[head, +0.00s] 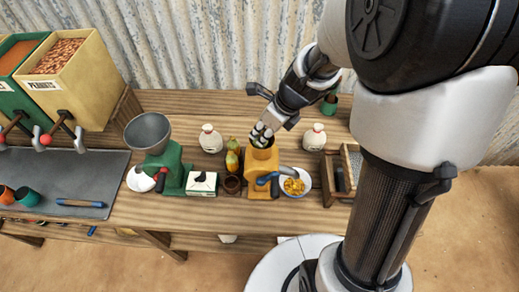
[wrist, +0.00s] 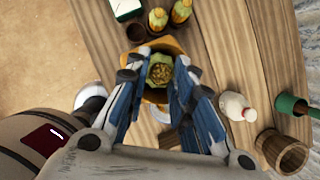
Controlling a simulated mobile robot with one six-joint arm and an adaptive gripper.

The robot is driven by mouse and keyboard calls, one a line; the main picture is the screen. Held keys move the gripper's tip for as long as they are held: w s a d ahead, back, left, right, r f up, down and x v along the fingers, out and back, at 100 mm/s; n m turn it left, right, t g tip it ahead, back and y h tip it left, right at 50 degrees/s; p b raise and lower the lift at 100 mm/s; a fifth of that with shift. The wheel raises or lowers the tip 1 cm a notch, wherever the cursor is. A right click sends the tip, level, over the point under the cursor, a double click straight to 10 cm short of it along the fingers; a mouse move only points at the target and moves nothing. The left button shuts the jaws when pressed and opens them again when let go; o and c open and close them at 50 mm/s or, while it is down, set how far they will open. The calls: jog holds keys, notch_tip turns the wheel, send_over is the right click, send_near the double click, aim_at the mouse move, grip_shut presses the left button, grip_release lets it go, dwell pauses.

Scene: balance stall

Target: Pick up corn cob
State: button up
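Two yellow-and-green cobs (head: 232,158) stand close together on the wooden bench, left of the yellow-orange machine (head: 259,163). They also show at the top of the wrist view (wrist: 181,12). My gripper (head: 263,134) points down over the top of that machine, to the right of the cobs. In the wrist view the fingers (wrist: 158,72) are spread apart. A rounded greenish-yellow thing (wrist: 160,73) shows between them against the machine's orange top. I cannot tell whether it is a cob or the machine's mouth. I see no clear finger contact with it.
A green mill (head: 174,168) with a grey bowl, a white box (head: 202,184) and a brown cup (head: 232,185) stand to the left. White jugs (head: 210,139) (head: 314,137) stand behind. A bowl of yellow pieces (head: 294,182) is at the right. A grey mat (head: 60,175) covers the left bench.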

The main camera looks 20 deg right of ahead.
jog(key=shift+w+a+f, duration=0.1)
jog(key=shift+w+f, duration=0.05)
jog(key=shift+f, duration=0.2)
jog(key=shift+r, duration=0.1)
jog(key=shift+c, duration=0.6)
jog(key=c, duration=0.3)
jog(key=shift+r, duration=0.15)
jog(key=shift+c, duration=0.2)
